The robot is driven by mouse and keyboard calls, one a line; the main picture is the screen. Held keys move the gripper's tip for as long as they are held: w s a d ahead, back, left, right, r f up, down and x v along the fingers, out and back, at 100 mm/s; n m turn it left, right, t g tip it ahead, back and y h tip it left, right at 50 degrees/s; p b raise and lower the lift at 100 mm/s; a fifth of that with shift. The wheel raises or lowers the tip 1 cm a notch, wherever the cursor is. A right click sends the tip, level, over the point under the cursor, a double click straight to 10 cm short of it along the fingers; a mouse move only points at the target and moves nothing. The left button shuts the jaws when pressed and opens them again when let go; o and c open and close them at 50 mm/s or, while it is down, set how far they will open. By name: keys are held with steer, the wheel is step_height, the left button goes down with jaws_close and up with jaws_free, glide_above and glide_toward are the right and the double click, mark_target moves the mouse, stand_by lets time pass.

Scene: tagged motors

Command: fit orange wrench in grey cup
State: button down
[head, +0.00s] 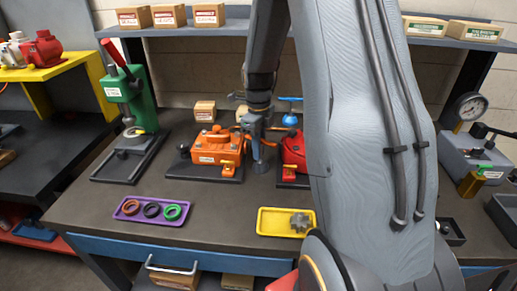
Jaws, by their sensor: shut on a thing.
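My gripper (256,132) points down over the back middle of the workbench, between the orange motor and the red motor. It is shut on a small orange piece (238,129) that seems to be the orange wrench, sticking out to the left of the fingers. A narrow blue-grey upright shape (258,160) stands directly below the gripper; it may be the grey cup, but I cannot tell for sure. Whether the wrench touches it or is inside it cannot be told at this size.
The orange motor (211,150) is close left of the gripper, the red motor (294,150) close right. A green press (128,95) stands left. A purple tray (128,217) with rings and a yellow tray (270,228) with a gear lie in front. My arm hides the right middle.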

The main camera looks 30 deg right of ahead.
steer(key=shift+f, duration=0.35)
steer(key=c, duration=1.7)
jaws_free()
steer(key=shift+r, duration=0.1)
steer(key=shift+r+p, duration=1.9)
steer(key=shift+r, duration=1.05)
steer(key=shift+r, duration=0.1)
steer(key=shift+r+b, duration=1.45)
steer(key=shift+r, duration=2.35)
